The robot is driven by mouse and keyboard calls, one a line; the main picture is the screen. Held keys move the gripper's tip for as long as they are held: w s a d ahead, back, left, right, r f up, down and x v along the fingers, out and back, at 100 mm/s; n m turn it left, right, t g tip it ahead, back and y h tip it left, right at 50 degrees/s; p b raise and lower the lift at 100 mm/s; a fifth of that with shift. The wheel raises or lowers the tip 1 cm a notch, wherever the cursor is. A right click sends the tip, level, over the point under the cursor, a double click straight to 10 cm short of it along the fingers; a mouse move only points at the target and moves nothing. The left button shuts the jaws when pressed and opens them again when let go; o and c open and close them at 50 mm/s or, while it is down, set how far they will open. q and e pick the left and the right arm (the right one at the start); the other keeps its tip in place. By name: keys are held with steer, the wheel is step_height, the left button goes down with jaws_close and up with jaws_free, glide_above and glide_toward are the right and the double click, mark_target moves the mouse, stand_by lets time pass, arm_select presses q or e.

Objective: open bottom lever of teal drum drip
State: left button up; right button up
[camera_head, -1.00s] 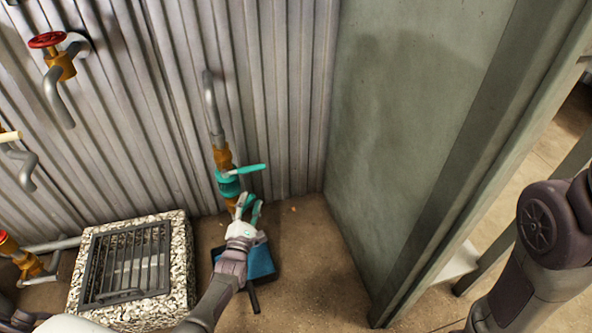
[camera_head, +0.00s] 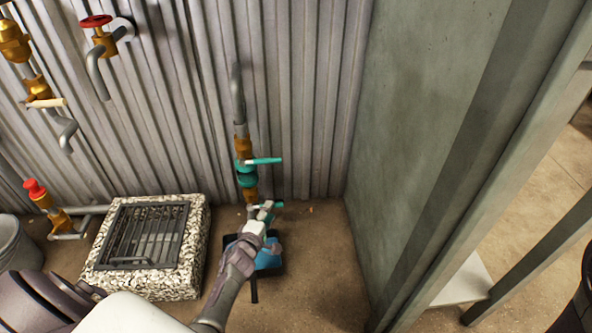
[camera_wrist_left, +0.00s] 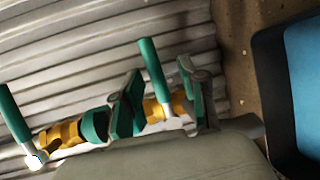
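The riser stands against the corrugated wall with brass parts and a teal drum-like fitting (camera_head: 247,177). Its upper teal lever (camera_head: 263,161) points right; it also shows at the left of the left wrist view (camera_wrist_left: 14,112). The bottom teal lever (camera_wrist_left: 152,72) shows in the left wrist view, its grey hub at its lower end. My left gripper (camera_head: 266,211) is at the bottom of the riser. In the wrist view its two teal-and-grey fingers (camera_wrist_left: 160,95) stand apart, with the bottom lever between them. Firm contact cannot be told. My right gripper is out of view.
A blue-and-black tray (camera_head: 268,262) lies on the floor below my left gripper. A stone-framed grate (camera_head: 195,262) stands to the left. Other valves, one with a red wheel (camera_head: 96,20), are on the wall. A grey-green wall (camera_head: 415,120) closes the right side.

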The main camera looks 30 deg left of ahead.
arm_select(q)
steer(key=p+v, duration=0.5)
steer(key=v, duration=0.6)
steer(key=d+r+m+t+h, duration=0.2)
steer(key=d+r+m, duration=0.2)
steer(key=r, duration=0.5)
steer(key=w+d+r+m+t+h+p, duration=0.1)
steer(key=d+r+m+t+h, duration=0.1)
steer(key=r, duration=0.7)
steer(key=w+d+r+m+t+h+p, duration=0.1)
steer(key=d+r+m, duration=0.4)
steer(key=r, duration=0.5)
steer(key=m+t+h, duration=0.1)
steer(key=t, duration=0.1)
steer(key=shift+d+m+t, duration=0.3)
steer(key=shift+d+m, duration=0.1)
steer(key=shift+w, duration=0.15)
